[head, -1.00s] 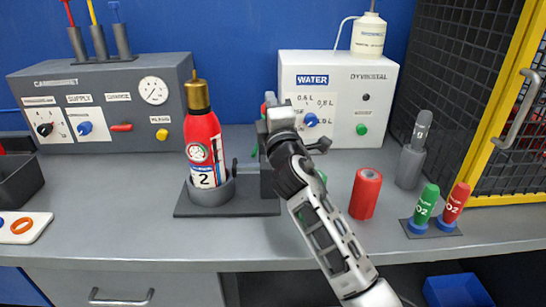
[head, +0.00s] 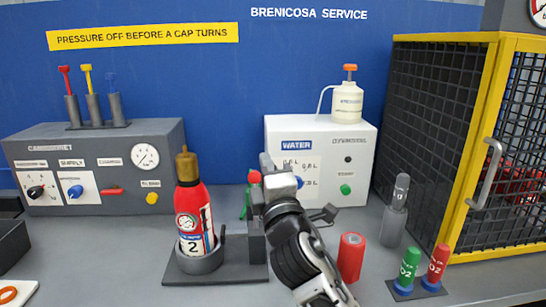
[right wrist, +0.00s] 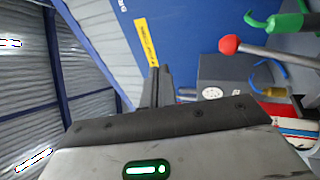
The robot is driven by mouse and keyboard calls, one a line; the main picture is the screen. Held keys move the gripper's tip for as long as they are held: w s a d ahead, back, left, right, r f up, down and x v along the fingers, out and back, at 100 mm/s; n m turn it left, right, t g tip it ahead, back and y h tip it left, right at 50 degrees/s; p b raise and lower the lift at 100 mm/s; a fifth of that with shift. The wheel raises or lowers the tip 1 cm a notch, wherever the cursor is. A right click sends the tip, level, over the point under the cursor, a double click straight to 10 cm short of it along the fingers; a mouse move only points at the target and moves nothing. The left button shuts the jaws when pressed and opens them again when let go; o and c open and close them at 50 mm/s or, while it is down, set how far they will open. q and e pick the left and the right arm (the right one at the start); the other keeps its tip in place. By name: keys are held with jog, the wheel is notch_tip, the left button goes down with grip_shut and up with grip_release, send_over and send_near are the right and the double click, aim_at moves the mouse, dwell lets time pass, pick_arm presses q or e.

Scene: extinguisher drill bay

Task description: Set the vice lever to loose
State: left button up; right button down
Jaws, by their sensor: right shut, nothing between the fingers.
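The vice (head: 257,243) is a dark grey block on a base plate, just right of the cup holding the red extinguisher (head: 194,222) marked 2. I take the grey rod with a red ball knob (right wrist: 229,44) as its lever; the knob also shows in the head view (head: 254,177). My right gripper (head: 266,162) is above and beside the vice, partly hiding it. In the right wrist view its fingers (right wrist: 158,88) are together and empty, apart from the knob in the picture. I cannot read the lever's setting. My left gripper is not in view.
A white water unit (head: 350,140) stands behind the gripper. A red cylinder (head: 351,256) and a grey holder (head: 394,222) are to the right, then green (head: 409,265) and red (head: 437,263) O2 pieces. A yellow-framed mesh cage (head: 465,150) bounds the right side.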

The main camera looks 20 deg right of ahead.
jog(key=shift+s+a+r, duration=0.1)
jog(key=shift+s+r, duration=0.45)
jog(key=shift+s, duration=0.3)
jog(key=shift+s+a+r, duration=0.1)
jog(key=shift+s+r, duration=0.4)
jog(key=shift+s, duration=0.3)
jog(key=shift+d, duration=0.1)
jog(key=s+d+f+m+g, duration=0.1)
jog(key=s+f+m+g, duration=0.2)
jog(key=f, duration=0.4)
jog(key=s+d+f+m+g, duration=0.1)
jog(key=s+f+m+g, duration=0.2)
jog(key=f, duration=0.4)
jog(key=s+d+f+m+g, duration=0.2)
jog(key=s+f+m+g, duration=0.1)
jog(key=f, duration=0.5)
jog(key=shift+s+m+g+h, duration=0.3)
jog(key=shift+s, duration=0.3)
jog(key=s+a+f+m+g+y, duration=0.1)
jog(key=s+f+m+g, duration=0.25)
jog(key=s+f, duration=0.4)
jog(key=s+f+m+g+y, duration=0.25)
jog(key=s+f+g, duration=0.2)
jog(key=s, duration=0.65)
jog(key=w+a+f+t+y, duration=0.1)
jog(key=w+a+f+t, duration=0.4)
jog(key=f+t, duration=0.1)
jog(key=shift+w+a+f+n+y, duration=0.15)
jog(key=shift+w+f+n+y, duration=0.2)
jog(key=shift+f, duration=0.2)
